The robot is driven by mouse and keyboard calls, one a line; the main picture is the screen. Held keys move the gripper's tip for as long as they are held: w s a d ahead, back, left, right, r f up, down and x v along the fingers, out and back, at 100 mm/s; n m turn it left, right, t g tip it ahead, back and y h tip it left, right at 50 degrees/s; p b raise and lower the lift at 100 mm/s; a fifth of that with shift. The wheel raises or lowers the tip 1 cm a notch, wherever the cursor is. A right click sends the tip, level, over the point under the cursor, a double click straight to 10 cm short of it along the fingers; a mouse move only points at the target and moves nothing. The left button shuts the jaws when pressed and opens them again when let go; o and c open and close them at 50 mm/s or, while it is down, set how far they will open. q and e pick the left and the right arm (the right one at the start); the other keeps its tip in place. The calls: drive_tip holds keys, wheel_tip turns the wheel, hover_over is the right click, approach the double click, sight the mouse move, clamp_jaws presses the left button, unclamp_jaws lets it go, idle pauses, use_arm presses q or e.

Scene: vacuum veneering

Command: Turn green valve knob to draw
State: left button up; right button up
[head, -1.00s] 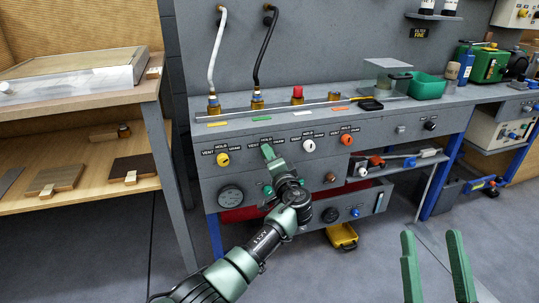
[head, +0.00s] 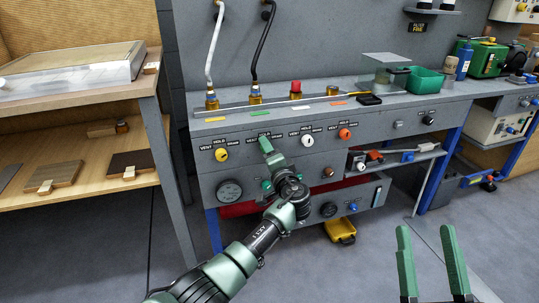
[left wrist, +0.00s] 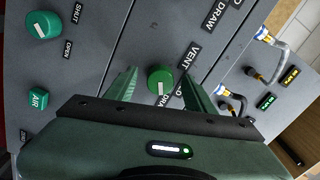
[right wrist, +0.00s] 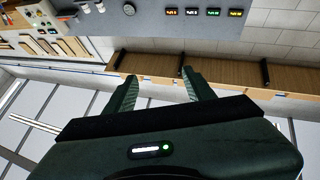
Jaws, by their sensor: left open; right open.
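The green valve knob (left wrist: 160,80) shows in the left wrist view, with a pale mark on its face and VENT and DRAW labels close by. My left gripper (left wrist: 160,70) is open, with one finger on each side of the knob; I cannot tell whether either finger touches it. My right gripper (head: 427,228) is open and empty, low at the right, away from the bench.
An orange knob (head: 345,134) sits farther right on the panel. A pressure gauge (head: 229,191) and another green knob (left wrist: 43,25), marked SHUT and OPEN, are near my left gripper. A wooden shelf unit (head: 82,170) stands at left. The floor (head: 375,255) in front is mostly clear.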

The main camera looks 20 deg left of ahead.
use_arm(q)
drive_tip(key=p+v, duration=0.2)
drive_tip(key=v, duration=0.5)
drive_tip(key=shift+s+d, duration=0.25)
drive_tip(key=shift+s, duration=0.05)
use_arm(e)
wheel_tip(320, 180, down, 9)
drive_tip(key=w+g+h, duration=0.1)
drive_tip(key=w+g, duration=0.1)
drive_tip(key=g, duration=0.3)
drive_tip(key=shift+w+d+g+h, duration=0.25)
drive_tip(key=shift+d+g+h, duration=0.05)
drive_tip(key=shift+d+h, duration=0.1)
use_arm(q)
drive_tip(key=shift+f, duration=0.15)
use_arm(e)
drive_tip(key=shift+f, duration=0.1)
